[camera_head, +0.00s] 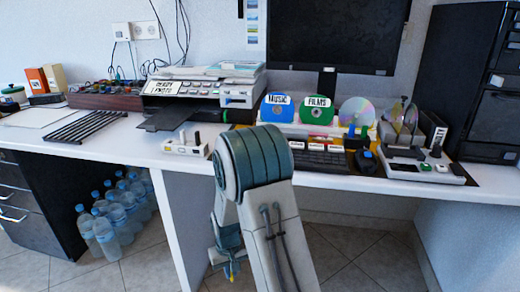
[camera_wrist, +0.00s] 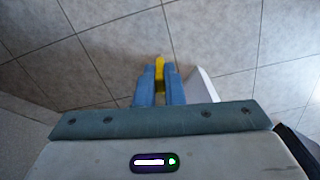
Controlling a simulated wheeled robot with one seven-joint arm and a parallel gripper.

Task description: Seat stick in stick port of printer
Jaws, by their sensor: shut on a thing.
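My gripper (camera_head: 230,269) hangs low in front of the desk, below the desktop and well away from the printer. In the wrist view its blue fingers (camera_wrist: 159,90) are closed on a small yellow stick (camera_wrist: 159,68), which points out past the fingertips. In the head view only a small yellow bit of the stick (camera_head: 231,275) shows. The printer (camera_head: 205,95) stands at the back of the desk, left of the monitor, with a sign on its front and a dark tray out. Its stick port is too small to make out.
A white hub (camera_head: 184,148) with dark upright pieces stands before the printer. MUSIC (camera_head: 277,109) and FILMS (camera_head: 316,111) discs, a keyboard and a disc device (camera_head: 422,167) fill the right side. Bottles (camera_head: 122,215) stand under the desk (camera_head: 110,147). Floor (camera_wrist: 230,45) lies below my gripper.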

